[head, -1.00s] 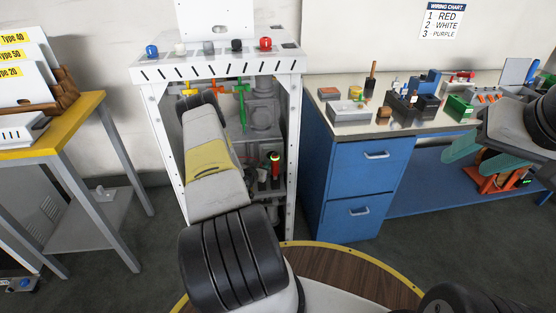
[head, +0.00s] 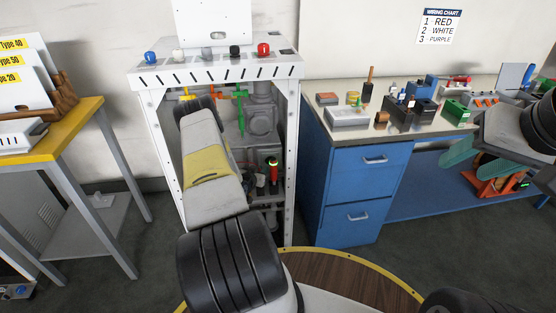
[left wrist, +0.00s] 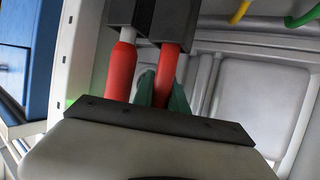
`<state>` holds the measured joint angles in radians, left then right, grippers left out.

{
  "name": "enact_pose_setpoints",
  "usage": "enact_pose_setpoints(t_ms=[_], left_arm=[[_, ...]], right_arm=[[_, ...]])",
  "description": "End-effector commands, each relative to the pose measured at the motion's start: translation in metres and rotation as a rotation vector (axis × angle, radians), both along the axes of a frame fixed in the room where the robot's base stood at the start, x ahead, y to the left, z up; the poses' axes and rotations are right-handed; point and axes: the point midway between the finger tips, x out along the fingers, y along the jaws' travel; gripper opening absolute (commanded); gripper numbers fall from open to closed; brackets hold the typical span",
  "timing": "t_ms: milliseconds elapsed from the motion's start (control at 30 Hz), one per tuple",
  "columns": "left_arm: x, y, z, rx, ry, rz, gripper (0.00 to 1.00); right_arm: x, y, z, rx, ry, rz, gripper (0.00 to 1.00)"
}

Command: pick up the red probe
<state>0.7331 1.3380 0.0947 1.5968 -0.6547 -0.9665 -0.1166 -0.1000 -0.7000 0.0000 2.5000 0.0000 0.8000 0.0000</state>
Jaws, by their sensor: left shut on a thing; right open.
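In the left wrist view, two red rod-like things stand side by side below dark blocks. My left gripper (left wrist: 162,92) has its teal fingers shut around the right one, a red probe (left wrist: 168,62). The other red rod (left wrist: 122,72), with a pale upper end, is to its left, outside the fingers. In the head view, my left arm reaches into the white frame and hides its gripper. One red rod (head: 273,172) shows upright inside the frame, right of my arm; I cannot tell which of the two it is. My right gripper (head: 480,157) is open and empty at the right.
The white frame (head: 289,150) has posts on both sides and coloured knobs on top. Green and yellow pipes (head: 240,105) are inside. A blue drawer cabinet (head: 360,185) and a cluttered bench stand right; a yellow-edged table (head: 60,140) stands left.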

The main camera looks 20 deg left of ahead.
Motion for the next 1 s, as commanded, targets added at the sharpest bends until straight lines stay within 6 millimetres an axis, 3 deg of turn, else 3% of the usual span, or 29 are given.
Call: enact_pose_setpoints(t_ms=[267,800,1000], left_arm=[[0.001,0.000,0.036,0.001,-0.002,0.001,0.00],[0.000,0.000,0.153,0.002,-0.003,-0.001,0.00],[-0.001,0.004,0.166,0.000,0.001,0.002,0.00]], right_arm=[[0.000,0.000,0.000,0.000,0.000,0.000,0.52],[0.000,0.000,0.000,0.000,0.000,0.000,0.52],[0.000,0.000,0.000,0.000,0.000,0.000,0.52]])
